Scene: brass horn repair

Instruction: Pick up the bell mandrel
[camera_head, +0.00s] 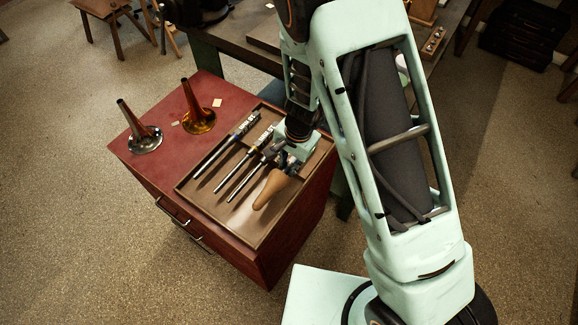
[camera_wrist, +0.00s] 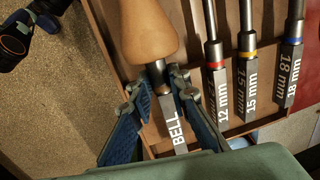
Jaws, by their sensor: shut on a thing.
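The bell mandrel has a smooth tan flared head (camera_head: 270,188) and a grey square shank marked BELL. In the wrist view its tan head (camera_wrist: 146,32) is at the top, with the shank running down between my fingers. My gripper (camera_head: 284,158) is over the right part of the tray. In the wrist view my gripper (camera_wrist: 163,85) has its blue-padded fingers on both sides of the shank, shut on it just below the head. The mandrel is in or just above the tray; I cannot tell whether it touches the bottom.
Left of it in the tray (camera_head: 248,238) lie steel mandrels marked 12 mm (camera_wrist: 221,95), 15 mm (camera_wrist: 250,88) and 18 mm (camera_wrist: 287,80). A silver bell (camera_head: 146,139) and a brass bell (camera_head: 198,121) stand on the red cabinet (camera_head: 160,95). A workbench (camera_head: 235,40) is behind.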

